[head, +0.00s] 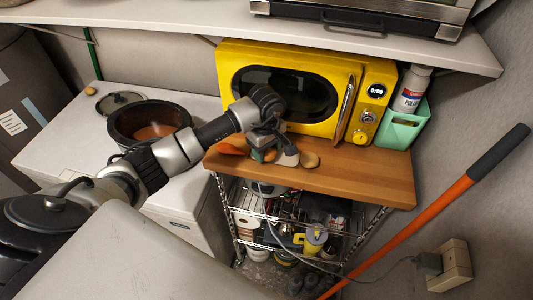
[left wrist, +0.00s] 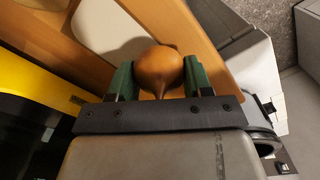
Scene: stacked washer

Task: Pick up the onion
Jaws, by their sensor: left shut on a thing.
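The onion (left wrist: 160,70) is brown and round with a pointed tip. In the left wrist view it sits between the two green finger pads of my left gripper (left wrist: 159,80), which touch it on both sides. In the head view my left gripper (head: 266,153) is low over the wooden top of the cart (head: 370,178), in front of the yellow microwave. The arm and fingers largely hide the held onion there. I cannot tell whether it touches the cart top. My right gripper is not in view.
The yellow microwave (head: 215,58) stands close behind the gripper. An orange item (head: 232,147) and a brown roundish item (head: 309,160) lie beside the gripper. A green holder with a bottle (head: 403,125) stands at right. A dark pot (head: 150,122) stands at left. The cart's right front is clear.

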